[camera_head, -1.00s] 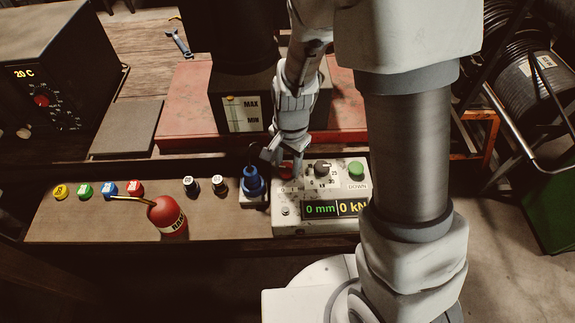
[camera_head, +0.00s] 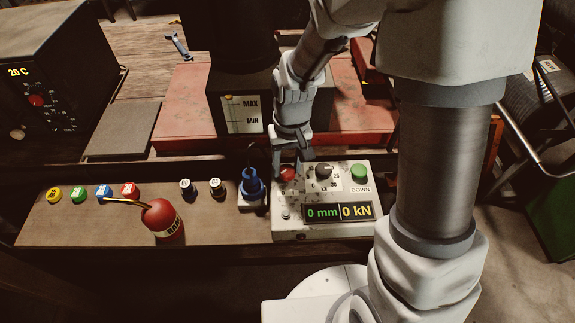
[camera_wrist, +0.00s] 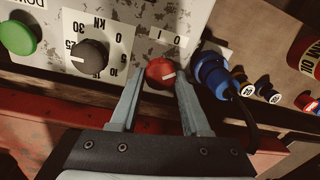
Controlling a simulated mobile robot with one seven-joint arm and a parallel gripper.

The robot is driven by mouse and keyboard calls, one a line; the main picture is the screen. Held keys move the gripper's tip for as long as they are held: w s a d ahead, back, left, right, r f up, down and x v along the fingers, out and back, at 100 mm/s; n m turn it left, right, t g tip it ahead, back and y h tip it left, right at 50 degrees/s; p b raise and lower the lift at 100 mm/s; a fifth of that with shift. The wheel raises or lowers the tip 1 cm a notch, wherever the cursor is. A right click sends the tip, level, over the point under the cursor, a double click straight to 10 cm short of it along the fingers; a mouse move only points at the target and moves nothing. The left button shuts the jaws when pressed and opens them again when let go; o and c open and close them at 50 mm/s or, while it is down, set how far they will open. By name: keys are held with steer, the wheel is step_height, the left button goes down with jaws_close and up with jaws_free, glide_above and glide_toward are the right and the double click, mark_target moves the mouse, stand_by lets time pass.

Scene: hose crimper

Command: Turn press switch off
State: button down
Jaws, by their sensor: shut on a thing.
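The press control box (camera_head: 322,231) is pale and scuffed, with a lit display reading 0 mm and 0 kN. Its red round switch (camera_head: 287,174) sits at the back left of the top face. In the wrist view the red switch (camera_wrist: 160,72) carries a white line mark, and 0 and 1 style marks are printed beside it. My gripper (camera_wrist: 158,80) is shut on the red switch, one finger on each side. In the head view my gripper (camera_head: 291,165) reaches down at the switch, and its fingers partly hide it.
A black knob (camera_head: 323,171) and a green button (camera_head: 359,172) are on the same box. A blue plug (camera_head: 252,183) stands close to the left of the switch. A red oil can (camera_head: 162,220) and several coloured caps lie further left on the bench.

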mark_target(291, 168)
steer(key=shift+n, duration=0.5)
stand_by(0.3)
steer(key=shift+c, duration=1.9)
jaws_free()
steer(key=shift+r, duration=0.15)
step_height(291, 168, up, 17)
steer(key=p, duration=0.1)
steer(key=shift+d, duration=0.4)
steer(key=shift+w+r, duration=0.1)
